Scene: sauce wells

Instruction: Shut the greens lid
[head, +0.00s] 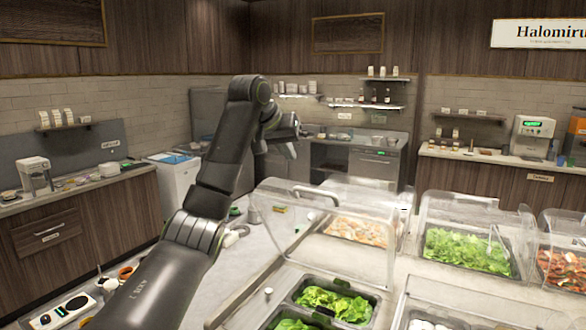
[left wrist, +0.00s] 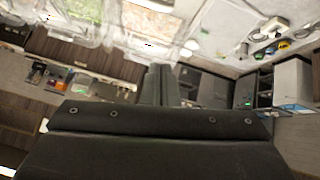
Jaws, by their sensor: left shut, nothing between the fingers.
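A clear lid (head: 345,245) with a curved handle stands raised at the back of the front left well in the head view. Below it, the open well holds green leaves (head: 335,301). A second tray of green leaves (head: 465,250) sits further back to the right under a clear cover. My left gripper (head: 292,150) is held high, beyond and above the raised lid and apart from it. In the left wrist view its fingers (left wrist: 160,86) are together with nothing between them. My right gripper is in neither view.
Orange-toned food (head: 358,230) shows through clear covers behind the raised lid, and red pieces (head: 562,270) lie at the right. White items (head: 428,325) sit at the front. A white bin (head: 178,183) and a side counter (head: 75,190) stand to the left.

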